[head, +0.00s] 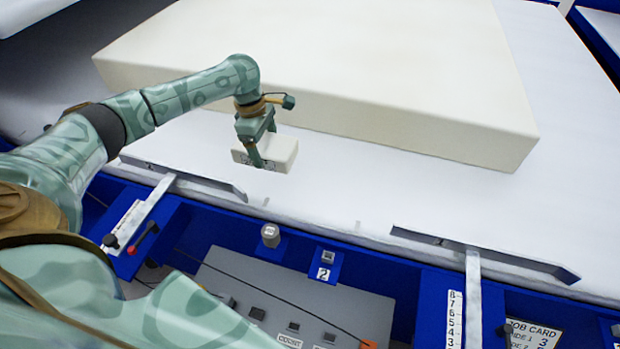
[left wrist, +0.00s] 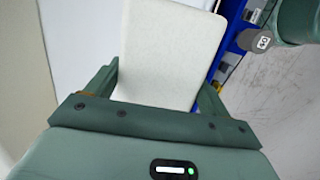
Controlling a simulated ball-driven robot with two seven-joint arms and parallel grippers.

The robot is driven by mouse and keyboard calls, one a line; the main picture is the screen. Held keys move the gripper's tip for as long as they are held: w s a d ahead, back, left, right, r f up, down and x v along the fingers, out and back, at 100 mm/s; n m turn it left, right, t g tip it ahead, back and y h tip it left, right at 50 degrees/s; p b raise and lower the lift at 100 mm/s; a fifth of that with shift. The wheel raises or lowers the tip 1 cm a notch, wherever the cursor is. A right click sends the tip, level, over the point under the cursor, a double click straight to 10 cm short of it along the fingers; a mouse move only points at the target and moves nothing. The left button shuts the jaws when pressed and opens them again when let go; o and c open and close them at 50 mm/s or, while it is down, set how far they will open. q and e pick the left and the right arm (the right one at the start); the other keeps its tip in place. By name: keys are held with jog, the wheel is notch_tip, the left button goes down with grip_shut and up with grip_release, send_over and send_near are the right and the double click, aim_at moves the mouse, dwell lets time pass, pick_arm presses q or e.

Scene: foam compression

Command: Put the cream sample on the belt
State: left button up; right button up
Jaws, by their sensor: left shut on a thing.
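The cream sample (head: 279,152) is a small pale block in the head view. My left gripper (head: 256,157) is shut on it, over the near part of the white belt (head: 350,185). Whether the block touches the belt or hangs just above it, I cannot tell. In the left wrist view the sample (left wrist: 170,50) stands between the two fingers of my left gripper (left wrist: 155,85). My right gripper is not in view.
A large cream foam slab (head: 350,70) lies on the belt just behind the sample. Metal guides (head: 480,252) run along the belt's near edge. A blue frame with a grey control panel (head: 280,305) is in front. The belt is clear to the sample's right.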

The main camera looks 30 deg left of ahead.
aim_at(290, 139)
pick_arm(q)
jog(key=w+d+f+b, duration=0.1)
jog(key=d+f, duration=0.1)
jog(key=w+d+f+b, duration=0.3)
jog(key=d+f, duration=0.1)
jog(key=f, duration=0.1)
jog(key=shift+w, duration=0.2)
jog(key=f+b, duration=0.2)
jog(key=f, duration=0.1)
jog(key=shift+w+d+f+b, duration=0.1)
jog(key=shift+d+f+b, duration=0.15)
jog(key=shift+f+b, duration=0.15)
jog(key=shift+r, duration=0.1)
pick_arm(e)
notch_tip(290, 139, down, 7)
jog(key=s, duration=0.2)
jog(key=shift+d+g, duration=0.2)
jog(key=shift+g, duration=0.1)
pick_arm(q)
jog(key=o, duration=1)
jog(key=shift+c, duration=0.2)
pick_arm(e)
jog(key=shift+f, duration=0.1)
